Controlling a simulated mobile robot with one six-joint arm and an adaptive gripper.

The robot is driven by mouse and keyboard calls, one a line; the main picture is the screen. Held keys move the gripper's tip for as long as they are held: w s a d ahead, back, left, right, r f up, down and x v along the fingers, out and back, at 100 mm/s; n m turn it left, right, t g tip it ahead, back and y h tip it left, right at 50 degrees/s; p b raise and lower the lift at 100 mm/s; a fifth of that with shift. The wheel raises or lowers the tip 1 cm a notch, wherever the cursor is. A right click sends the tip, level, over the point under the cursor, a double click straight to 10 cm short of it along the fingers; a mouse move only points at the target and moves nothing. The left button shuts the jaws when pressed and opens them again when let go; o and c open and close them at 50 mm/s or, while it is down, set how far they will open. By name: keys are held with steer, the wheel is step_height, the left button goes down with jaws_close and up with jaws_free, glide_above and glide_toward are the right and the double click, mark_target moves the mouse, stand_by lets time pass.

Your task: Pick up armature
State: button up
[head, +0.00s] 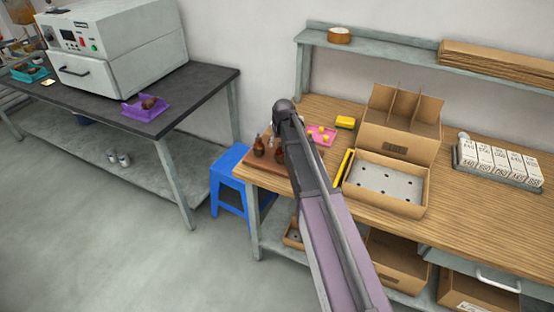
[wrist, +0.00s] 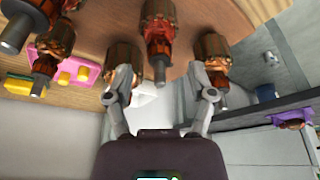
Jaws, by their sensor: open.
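Several armatures, with copper-brown windings and grey shafts, stand on a wooden board (head: 252,163) at the left end of the wooden bench. In the head view one armature (head: 259,148) shows to the left of my arm, which hides part of the group. In the wrist view my gripper (wrist: 160,97) is open and empty. A red-wound armature (wrist: 158,42) is ahead, in line with the gap between the fingers. Another armature (wrist: 214,62) is by the right finger, and one (wrist: 123,58) is by the left finger. I cannot tell whether the fingers touch them.
A pink tray (head: 322,141) with yellow pieces, a yellow block (head: 346,122) and cardboard boxes (head: 400,138) stand right of my arm. A dark table (head: 90,100) with a grey oven (head: 115,50) and a purple tray (head: 146,108) is at left. A blue stool (head: 228,165) stands between.

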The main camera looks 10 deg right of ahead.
steer(key=shift+b+x, duration=0.65)
steer(key=shift+x, duration=0.3)
jaws_close()
